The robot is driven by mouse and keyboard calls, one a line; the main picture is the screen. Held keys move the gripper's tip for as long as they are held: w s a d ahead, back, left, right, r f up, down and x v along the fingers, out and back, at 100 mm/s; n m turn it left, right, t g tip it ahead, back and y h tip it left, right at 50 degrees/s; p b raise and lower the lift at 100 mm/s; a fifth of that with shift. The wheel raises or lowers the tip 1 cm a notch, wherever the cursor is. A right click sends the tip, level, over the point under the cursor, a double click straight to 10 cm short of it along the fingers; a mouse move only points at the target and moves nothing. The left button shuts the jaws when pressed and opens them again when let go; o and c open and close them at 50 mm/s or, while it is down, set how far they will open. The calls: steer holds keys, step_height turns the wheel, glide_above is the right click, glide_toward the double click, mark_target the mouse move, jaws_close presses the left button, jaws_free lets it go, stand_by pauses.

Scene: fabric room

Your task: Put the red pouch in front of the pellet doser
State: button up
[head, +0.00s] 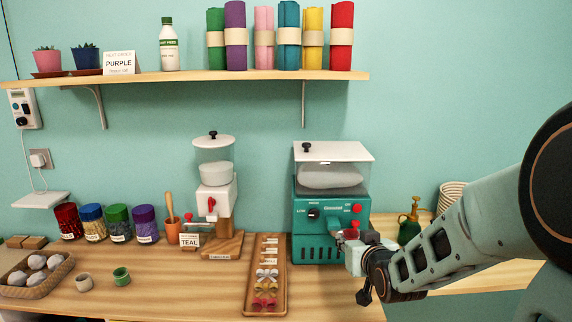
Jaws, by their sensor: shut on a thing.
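My gripper (352,238) is in front of the lower right of the teal machine (318,235), shut on a small red thing that looks like the red pouch (346,233). The fingers hide most of it, and I cannot tell whether it touches the machine. The teal machine has a clear hopper with white contents, a dial and red buttons. A white dispenser (216,195) with a clear hopper and red lever stands to its left on a wooden base (222,245). Its label is too small to read, so I cannot tell which machine is the pellet doser.
Several coloured jars (117,222), a mortar-like cup (172,225) and a basket (40,285) are left. A green spray bottle (408,225) stands right.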

step_height(320, 180, up, 16)
steer(key=a+h+p, duration=0.1)
steer(key=a+p, duration=0.2)
steer(key=p, duration=1.3)
steer(key=shift+w+m, duration=0.4)
steer(key=shift+f, duration=0.1)
